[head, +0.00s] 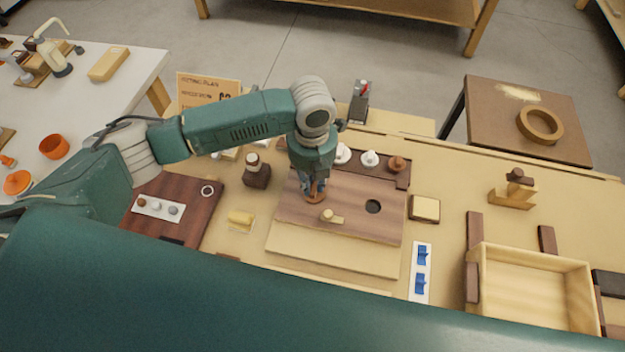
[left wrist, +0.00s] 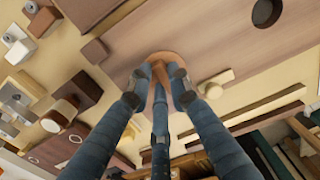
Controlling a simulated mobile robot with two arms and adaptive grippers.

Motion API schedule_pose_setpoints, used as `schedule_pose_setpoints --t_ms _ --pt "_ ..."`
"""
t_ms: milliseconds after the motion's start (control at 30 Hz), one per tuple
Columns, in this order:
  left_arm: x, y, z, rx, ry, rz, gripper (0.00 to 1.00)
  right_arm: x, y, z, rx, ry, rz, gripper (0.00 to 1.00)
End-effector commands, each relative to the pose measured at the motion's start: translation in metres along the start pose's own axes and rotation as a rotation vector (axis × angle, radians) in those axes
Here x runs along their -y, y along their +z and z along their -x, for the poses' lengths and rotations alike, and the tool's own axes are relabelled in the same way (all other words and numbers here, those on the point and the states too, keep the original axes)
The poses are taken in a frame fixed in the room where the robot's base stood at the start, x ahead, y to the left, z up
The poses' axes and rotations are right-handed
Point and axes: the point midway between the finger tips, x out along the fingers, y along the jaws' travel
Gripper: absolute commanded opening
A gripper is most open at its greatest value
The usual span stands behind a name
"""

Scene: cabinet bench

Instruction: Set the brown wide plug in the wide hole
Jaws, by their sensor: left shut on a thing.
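The brown wide plug (head: 314,198) is under my left gripper (head: 313,187), over the left part of the brown-topped board (head: 350,226). My left gripper is shut on it. In the left wrist view, its round brown flange (left wrist: 166,57) shows between and beyond the fingertips (left wrist: 162,82). The flange is at or very close to the board; I cannot tell whether it is seated, and any hole beneath it is hidden. An open dark round hole (head: 373,206) is to the right and shows empty in the left wrist view (left wrist: 266,12). My right gripper is out of view.
Behind is a dark rack (head: 383,173) with two white plugs and a smaller brown plug. A dark block (head: 257,175) stands left. An open wooden box (head: 530,285) is at right.

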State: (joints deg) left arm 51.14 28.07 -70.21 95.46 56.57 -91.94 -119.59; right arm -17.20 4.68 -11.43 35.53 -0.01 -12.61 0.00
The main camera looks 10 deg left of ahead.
Motion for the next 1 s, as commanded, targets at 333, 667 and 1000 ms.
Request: schedule_pose_setpoints --t_ms 333,667,1000 --pt "0.0002 -0.0001 -0.0023 0.0 0.0 0.0 0.4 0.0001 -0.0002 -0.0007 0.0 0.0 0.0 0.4" --pt "0.0001 -0.0001 -0.0023 0.0 0.0 0.0 0.56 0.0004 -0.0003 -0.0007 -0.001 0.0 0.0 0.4" --pt "0.0001 0.0 0.0017 0.0 0.0 0.0 0.56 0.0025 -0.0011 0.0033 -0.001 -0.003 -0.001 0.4"
